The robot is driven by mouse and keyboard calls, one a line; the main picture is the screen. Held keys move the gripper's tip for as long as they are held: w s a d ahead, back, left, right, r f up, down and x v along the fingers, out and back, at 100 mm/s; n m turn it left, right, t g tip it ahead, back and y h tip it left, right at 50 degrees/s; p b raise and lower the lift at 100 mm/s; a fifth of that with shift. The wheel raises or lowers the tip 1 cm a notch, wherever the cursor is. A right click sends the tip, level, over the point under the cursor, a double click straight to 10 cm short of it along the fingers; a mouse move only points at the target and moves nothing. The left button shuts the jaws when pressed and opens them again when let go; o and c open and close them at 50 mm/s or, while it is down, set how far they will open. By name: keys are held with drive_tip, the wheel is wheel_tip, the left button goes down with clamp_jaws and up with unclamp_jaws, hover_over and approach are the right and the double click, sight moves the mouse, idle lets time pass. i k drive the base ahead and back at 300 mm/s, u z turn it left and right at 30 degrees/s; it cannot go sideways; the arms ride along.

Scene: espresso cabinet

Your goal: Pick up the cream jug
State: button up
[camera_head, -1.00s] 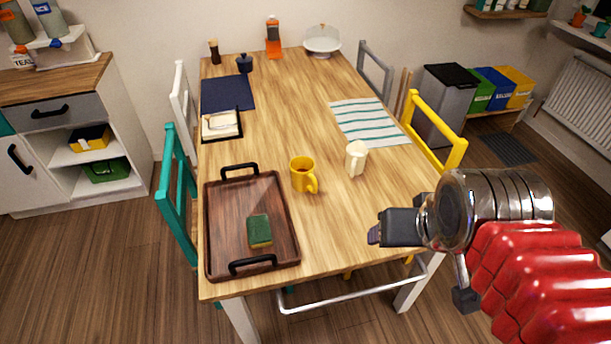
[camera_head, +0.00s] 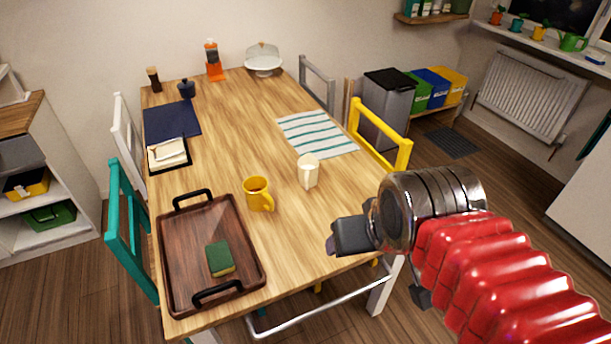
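The cream jug (camera_head: 308,171) is a small cream-white jug standing upright on the wooden table (camera_head: 240,130), right of the yellow mug (camera_head: 257,195). My gripper (camera_head: 338,240) is in front of the jug and a little to its right in the picture, near the table's front right edge. It is apart from the jug. The dark fingers are seen from the side and overlap, so their opening does not show. Nothing shows held between them.
A dark wooden tray (camera_head: 180,262) with a green sponge (camera_head: 220,258) lies at the front left. A striped cloth (camera_head: 316,134) lies behind the jug. A yellow chair (camera_head: 380,140) stands at the right edge. The table's middle is clear.

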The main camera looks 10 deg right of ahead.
sight(307, 164)
drive_tip(key=k, duration=0.65)
drive_tip(key=u, duration=0.1)
drive_tip(key=i, duration=0.55)
drive_tip(key=u, duration=0.6)
drive_tip(key=i, duration=0.7)
drive_tip(key=u, duration=0.4)
